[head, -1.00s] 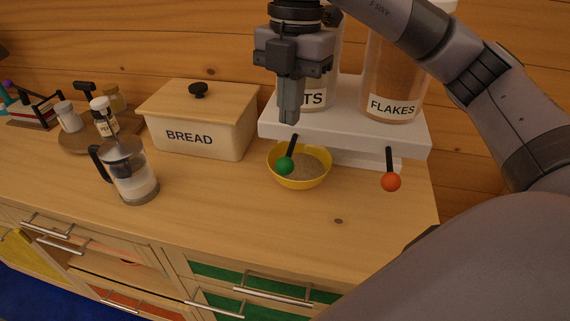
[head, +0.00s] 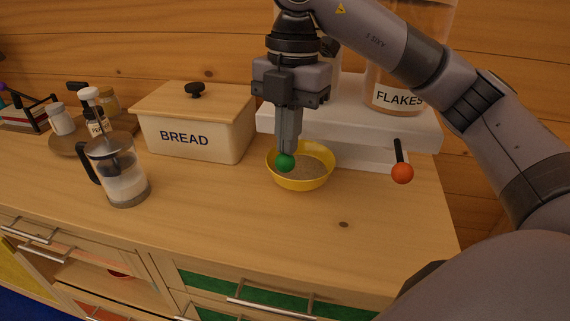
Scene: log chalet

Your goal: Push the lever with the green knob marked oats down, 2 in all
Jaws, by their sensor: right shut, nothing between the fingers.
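The green knob (head: 286,162) shows just below the fingertips of my right gripper (head: 288,150), in front of the white dispenser base (head: 350,130). The gripper is shut with nothing in it and points down; its fingers hide the lever's stem. The tips seem to be at the knob, but I cannot tell whether they touch it. The oats container and its label are hidden behind my gripper. A yellow bowl (head: 314,180) with grain in it stands below the knob. My left gripper does not show.
The flakes container (head: 398,70) and a lever with an orange knob (head: 402,173) are on the right. A bread box (head: 198,125) and a French press (head: 122,180) stand to the left. The counter in front of the bowl (head: 250,215) is clear.

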